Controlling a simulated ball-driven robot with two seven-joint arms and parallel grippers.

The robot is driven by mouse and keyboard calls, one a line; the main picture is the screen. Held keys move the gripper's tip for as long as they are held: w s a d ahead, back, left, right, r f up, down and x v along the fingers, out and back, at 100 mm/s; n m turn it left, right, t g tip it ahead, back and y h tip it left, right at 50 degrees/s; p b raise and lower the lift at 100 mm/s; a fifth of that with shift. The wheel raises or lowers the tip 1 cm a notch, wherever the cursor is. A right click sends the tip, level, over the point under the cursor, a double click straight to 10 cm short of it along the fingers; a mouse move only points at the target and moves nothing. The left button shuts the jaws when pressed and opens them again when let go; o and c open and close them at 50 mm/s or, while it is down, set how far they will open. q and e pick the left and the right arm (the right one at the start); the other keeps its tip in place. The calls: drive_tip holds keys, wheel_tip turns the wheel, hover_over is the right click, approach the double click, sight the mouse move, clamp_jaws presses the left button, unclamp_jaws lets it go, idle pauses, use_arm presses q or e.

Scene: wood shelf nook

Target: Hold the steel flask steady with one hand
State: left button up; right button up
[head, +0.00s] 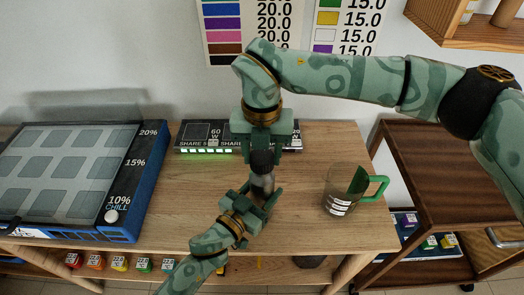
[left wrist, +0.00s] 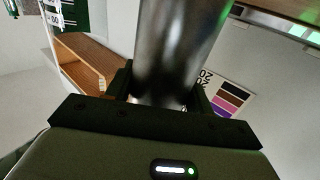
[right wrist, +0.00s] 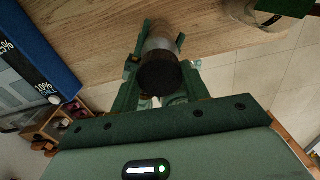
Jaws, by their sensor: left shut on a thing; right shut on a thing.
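The steel flask (head: 262,182) stands upright on the wooden table, near the middle of the head view. Its black cap (head: 261,160) is on top. My left gripper (head: 261,194) comes from the front and is shut on the flask's body. In the left wrist view the shiny steel body (left wrist: 178,50) sits between the fingers. My right gripper (head: 262,152) comes from above and is shut on the black cap, which also shows in the right wrist view (right wrist: 160,76). The flask's lower part is hidden by my left gripper.
A clear jug with a green handle (head: 344,192) stands right of the flask. A blue chill unit (head: 130,190) fills the left of the table. A dark power strip (head: 196,135) lies behind. A brown wooden cart (head: 420,165) stands at right.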

drive_tip(key=shift+f, duration=0.55)
drive_tip(key=m, duration=1.1)
drive_tip(key=shift+f+m, duration=0.1)
drive_tip(key=shift+m, duration=0.2)
drive_tip(key=m, duration=0.6)
drive_tip(key=shift+m, duration=0.3)
drive_tip(key=m, duration=0.5)
drive_tip(key=shift+m, duration=0.4)
drive_tip(key=m, duration=0.3)
drive_tip(key=o, duration=1)
drive_tip(key=shift+c, duration=0.2)
